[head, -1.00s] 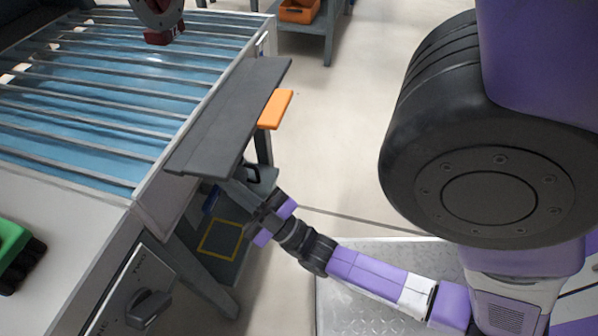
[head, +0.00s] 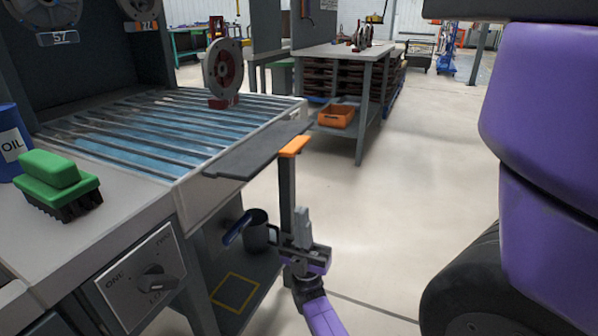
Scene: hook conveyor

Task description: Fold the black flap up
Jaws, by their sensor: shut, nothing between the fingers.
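The black flap (head: 255,153) is a long dark panel along the right side of the roller conveyor (head: 160,128). It sticks out roughly level from the conveyor's edge. An orange tab (head: 294,146) shows at its outer edge. My gripper (head: 302,219) is below and to the right of the flap, pointing up, in front of the table leg. It looks closed and empty, and it appears apart from the flap.
A dark mug (head: 257,232) and a blue item stand on the lower shelf, left of my gripper. A green brush (head: 60,185) and a blue oil can (head: 12,142) are on the worktop. A reel (head: 222,70) stands on the conveyor.

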